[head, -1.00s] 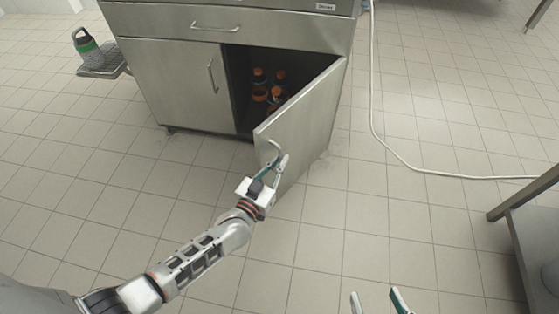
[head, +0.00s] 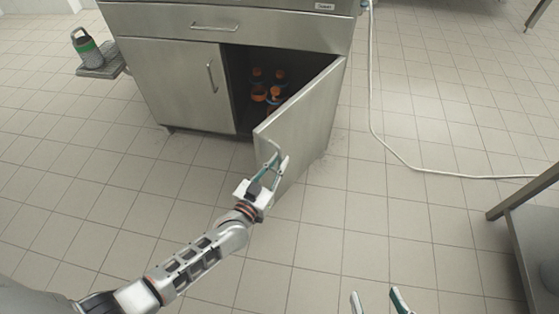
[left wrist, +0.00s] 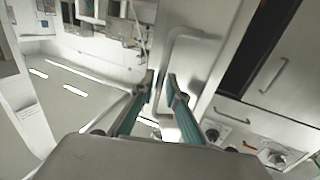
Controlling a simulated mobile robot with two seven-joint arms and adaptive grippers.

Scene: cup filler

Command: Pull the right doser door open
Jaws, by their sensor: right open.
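The right doser door (head: 300,120) is a steel panel. It stands swung well out from the cabinet, with the dark compartment behind it open. My left gripper (head: 278,158) is at the door's outer face near its free edge, by the handle. In the left wrist view the two fingers (left wrist: 161,80) stand on either side of the pale, rounded handle (left wrist: 177,45), with a small gap between the tips. Whether they press on it is not clear. My right gripper (head: 375,298) shows only its fingertips at the bottom edge, open and empty, away from the door.
The left cabinet door (head: 170,85) is shut, with a drawer above. A white hose lies to the right, beside a steel table (head: 540,235). The tiled floor in front is clear.

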